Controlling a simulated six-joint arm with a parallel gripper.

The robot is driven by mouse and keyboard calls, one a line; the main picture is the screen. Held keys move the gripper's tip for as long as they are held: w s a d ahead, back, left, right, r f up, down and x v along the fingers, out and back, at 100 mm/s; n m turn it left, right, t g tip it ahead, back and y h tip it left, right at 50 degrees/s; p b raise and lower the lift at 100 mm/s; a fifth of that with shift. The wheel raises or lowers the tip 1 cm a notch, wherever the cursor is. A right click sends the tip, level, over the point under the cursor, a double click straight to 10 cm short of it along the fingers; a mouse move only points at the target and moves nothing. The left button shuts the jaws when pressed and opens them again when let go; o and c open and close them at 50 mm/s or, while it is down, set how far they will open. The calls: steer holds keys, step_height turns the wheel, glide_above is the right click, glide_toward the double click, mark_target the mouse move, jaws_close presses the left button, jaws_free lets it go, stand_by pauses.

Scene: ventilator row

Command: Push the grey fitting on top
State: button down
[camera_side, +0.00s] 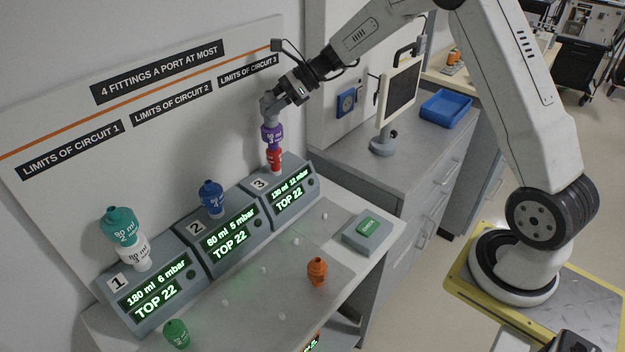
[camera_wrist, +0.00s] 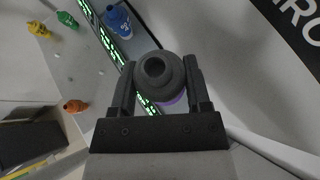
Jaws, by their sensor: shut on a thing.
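The grey fitting (camera_wrist: 158,72) is between the fingers of my gripper (camera_wrist: 158,88) in the wrist view, its round open top facing the camera. In the side view my gripper (camera_side: 270,106) is shut on it above port 3. Directly below is a purple fitting (camera_side: 271,136), marked 50 ml 3, on a red fitting (camera_side: 274,160) on the port 3 unit (camera_side: 290,197). The stack looks upright. The grey fitting is in line with it, but I cannot tell whether it is seated on the purple one. The fingers partly hide the grey fitting.
Port 2 (camera_side: 225,237) bears a blue fitting (camera_side: 211,198). Port 1 (camera_side: 150,290) bears a white fitting (camera_side: 135,253) under a teal one (camera_side: 121,226). An orange fitting (camera_side: 317,271) and a green one (camera_side: 176,333) stand on the bench. A green-topped button box (camera_side: 367,231) stands right. The wall panel is close behind.

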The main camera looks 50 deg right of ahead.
steer(key=shift+s+f, duration=0.1)
steer(key=shift+f, duration=0.2)
jaws_free()
steer(key=shift+r, duration=0.1)
steer(key=shift+d+r, duration=0.1)
steer(key=shift+d+r, duration=0.15)
steer(key=shift+d, duration=0.05)
steer(key=v, duration=0.7)
steer(key=shift+s+a, duration=0.1)
steer(key=shift+s, duration=0.05)
